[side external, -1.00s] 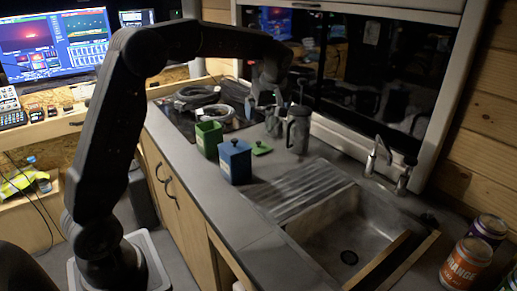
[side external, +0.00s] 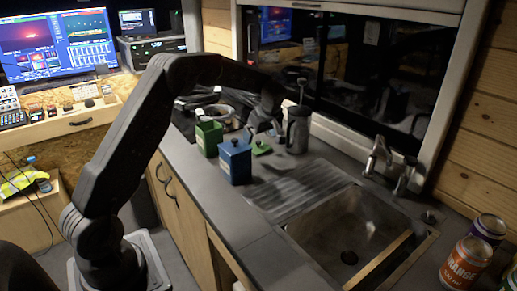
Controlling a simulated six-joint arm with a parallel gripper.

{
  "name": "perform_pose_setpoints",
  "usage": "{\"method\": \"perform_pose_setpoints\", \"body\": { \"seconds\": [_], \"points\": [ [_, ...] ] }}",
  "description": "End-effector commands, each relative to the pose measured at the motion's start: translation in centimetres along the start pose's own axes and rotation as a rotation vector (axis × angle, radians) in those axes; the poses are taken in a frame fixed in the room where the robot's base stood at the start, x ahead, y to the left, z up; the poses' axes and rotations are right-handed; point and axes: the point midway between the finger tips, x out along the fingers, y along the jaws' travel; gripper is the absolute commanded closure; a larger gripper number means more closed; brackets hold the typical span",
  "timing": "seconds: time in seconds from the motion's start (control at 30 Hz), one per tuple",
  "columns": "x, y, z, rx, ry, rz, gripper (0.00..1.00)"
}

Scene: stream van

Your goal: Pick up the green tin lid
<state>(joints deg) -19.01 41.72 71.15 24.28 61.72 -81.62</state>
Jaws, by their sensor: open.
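The green tin lid (side external: 261,149) lies flat on the grey counter, with a small knob on top. It is to the right of the open green tin (side external: 208,139) and behind the blue tin (side external: 235,161), which has its lid on. My gripper (side external: 264,135) points down just above the green lid, with its jaws open and nothing seen between them. The fingertips are small and dark here, and I cannot tell whether they touch the lid's knob.
A grey metal press pot (side external: 298,130) stands close to the right of my gripper. The sink (side external: 350,235) with its ribbed drainer is in front, and a tap (side external: 378,155) stands behind it. Cans (side external: 466,262) are at the lower right. Coiled cables lie behind the tins.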

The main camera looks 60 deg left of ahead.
Motion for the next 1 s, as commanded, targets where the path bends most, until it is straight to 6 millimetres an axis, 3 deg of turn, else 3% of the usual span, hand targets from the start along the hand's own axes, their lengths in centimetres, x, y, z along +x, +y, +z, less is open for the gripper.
{"method": "perform_pose_setpoints", "body": {
  "seconds": [0.3,0.57,1.0],
  "points": [
    [4.2,0.2,0.0,0.0,-0.002,-0.002,0.0],
    [4.8,0.2,0.0,0.001,-0.001,0.001,0.0],
    [4.8,0.2,0.1,0.001,-0.001,0.001,0.4]
  ]
}}
